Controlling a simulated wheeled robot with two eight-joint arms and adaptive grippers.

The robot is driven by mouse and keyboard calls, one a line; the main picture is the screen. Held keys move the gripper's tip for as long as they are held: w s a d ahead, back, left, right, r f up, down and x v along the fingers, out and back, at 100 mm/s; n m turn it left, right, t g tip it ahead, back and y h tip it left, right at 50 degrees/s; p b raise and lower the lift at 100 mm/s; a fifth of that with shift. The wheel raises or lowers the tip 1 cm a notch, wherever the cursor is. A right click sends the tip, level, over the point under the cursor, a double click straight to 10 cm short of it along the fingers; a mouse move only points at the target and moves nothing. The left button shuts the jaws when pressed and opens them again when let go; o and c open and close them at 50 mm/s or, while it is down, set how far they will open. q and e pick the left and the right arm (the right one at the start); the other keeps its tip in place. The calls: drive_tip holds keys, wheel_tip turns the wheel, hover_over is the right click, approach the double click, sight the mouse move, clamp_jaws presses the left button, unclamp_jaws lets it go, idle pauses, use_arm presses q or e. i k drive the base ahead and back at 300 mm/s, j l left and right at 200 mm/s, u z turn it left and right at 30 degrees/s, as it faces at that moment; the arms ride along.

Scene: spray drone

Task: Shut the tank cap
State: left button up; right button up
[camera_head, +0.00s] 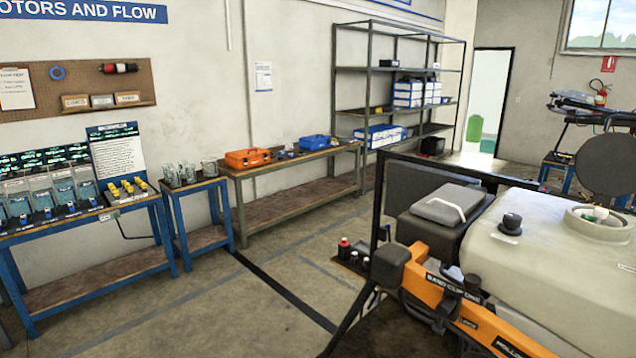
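A large off-white tank (545,265) fills the right of the view, cut off by the right edge. A round filler opening (600,222) with a pale raised rim is on its top, with something white and a bit of green inside. A dark round disc (607,165), which looks like the tank cap, stands raised upright behind the opening, clear of it. Its hinge cannot be made out. A small black knob (511,223) sits on the tank top left of the opening. Neither of my grippers is in view.
An orange drone arm (450,300) and a grey box (447,204) lie left of the tank. Small bottles (345,248) stand beside it. Benches with an orange case (247,158) and a blue case (315,142) line the wall. The floor (240,300) in between is clear.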

sight(606, 165)
drive_tip(key=z, duration=1.05)
